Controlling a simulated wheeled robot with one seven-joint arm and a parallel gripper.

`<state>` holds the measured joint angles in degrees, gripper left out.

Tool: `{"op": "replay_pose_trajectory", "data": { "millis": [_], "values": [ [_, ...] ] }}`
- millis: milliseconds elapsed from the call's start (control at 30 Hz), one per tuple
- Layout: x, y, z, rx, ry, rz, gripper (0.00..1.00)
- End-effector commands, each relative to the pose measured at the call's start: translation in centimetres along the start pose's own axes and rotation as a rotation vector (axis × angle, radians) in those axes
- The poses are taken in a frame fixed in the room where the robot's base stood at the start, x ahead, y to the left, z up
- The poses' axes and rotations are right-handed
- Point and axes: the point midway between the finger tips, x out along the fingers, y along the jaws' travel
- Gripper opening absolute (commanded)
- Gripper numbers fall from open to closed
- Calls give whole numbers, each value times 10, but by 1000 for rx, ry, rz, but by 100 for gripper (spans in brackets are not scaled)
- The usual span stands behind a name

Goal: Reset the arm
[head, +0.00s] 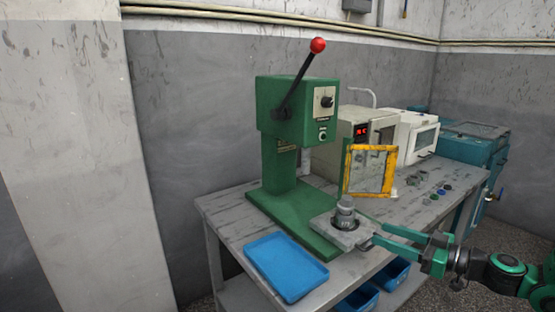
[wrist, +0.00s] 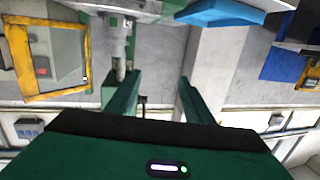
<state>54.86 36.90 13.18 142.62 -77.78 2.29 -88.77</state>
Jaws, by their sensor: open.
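My gripper (head: 371,233) reaches in from the right in the head view. Its two green fingers are apart, with nothing between them. The fingertips are close to the right side of a grey metal motor part (head: 346,214), which stands upright on a grey plate (head: 325,228) on the green press base. In the wrist view, my gripper (wrist: 160,77) also shows spread fingers with an empty gap. A grey cylindrical metal part (wrist: 117,42) shows beyond the left finger there. I cannot tell whether that finger touches it.
The green press (head: 283,135) has a raised red-knobbed lever. A blue tray (head: 286,266) lies at the table's front left. A yellow-framed clear panel (head: 369,171) stands behind my gripper. White machines (head: 408,133) and small coloured buttons line the table (head: 228,222). Blue bins (head: 392,273) sit below.

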Motion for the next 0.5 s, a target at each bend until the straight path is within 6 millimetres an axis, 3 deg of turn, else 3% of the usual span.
{"op": "replay_pose_trajectory", "data": {
  "millis": [200, 500],
  "values": [
    [16, -32, 17, 29, -136, -90, 47],
    [4, -66, 50, 107, -399, -161, 47]
  ]
}}
